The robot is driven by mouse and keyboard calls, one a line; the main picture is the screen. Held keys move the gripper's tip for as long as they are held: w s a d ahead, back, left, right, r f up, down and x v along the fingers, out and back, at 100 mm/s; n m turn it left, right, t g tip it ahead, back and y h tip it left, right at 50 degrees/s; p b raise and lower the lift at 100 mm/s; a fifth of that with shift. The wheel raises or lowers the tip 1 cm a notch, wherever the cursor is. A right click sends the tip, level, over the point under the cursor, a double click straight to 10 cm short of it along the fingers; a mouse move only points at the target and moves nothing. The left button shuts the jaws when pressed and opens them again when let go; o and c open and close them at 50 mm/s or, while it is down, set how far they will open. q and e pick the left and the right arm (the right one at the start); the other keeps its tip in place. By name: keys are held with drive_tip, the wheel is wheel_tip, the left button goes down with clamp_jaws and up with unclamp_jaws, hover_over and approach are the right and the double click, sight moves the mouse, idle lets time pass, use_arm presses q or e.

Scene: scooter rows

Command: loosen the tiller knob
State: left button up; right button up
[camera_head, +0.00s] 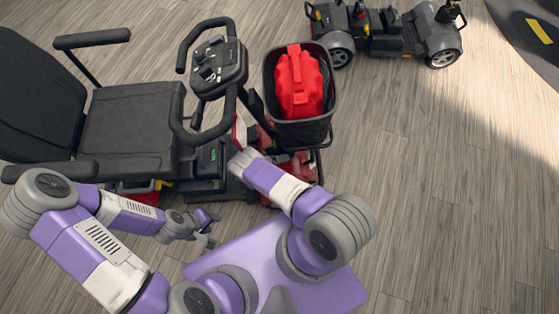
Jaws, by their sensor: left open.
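The scooter's tiller, with its dark control console (218,66) and looped black handlebars, stands upright left of the front basket. I cannot pick out the tiller knob; the lower tiller is partly covered by the handlebar and my right arm. My left gripper (211,229) is open and empty, low in front of the scooter's deck and seat side, well below the handlebars and apart from them. My right arm reaches up and left, its grey end close to the lower tiller. I cannot make out the right gripper's fingers.
A black basket (303,131) holding a red container (299,84) is right of the tiller. The black seat (130,125) with armrests is at left. Another scooter (385,32) stands at the back. The wooden floor (430,180) at right is clear.

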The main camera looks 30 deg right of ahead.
drive_tip(key=p+v, duration=0.1)
drive_tip(key=v, duration=0.5)
drive_tip(key=shift+a, duration=0.15)
drive_tip(key=shift+r, duration=0.1)
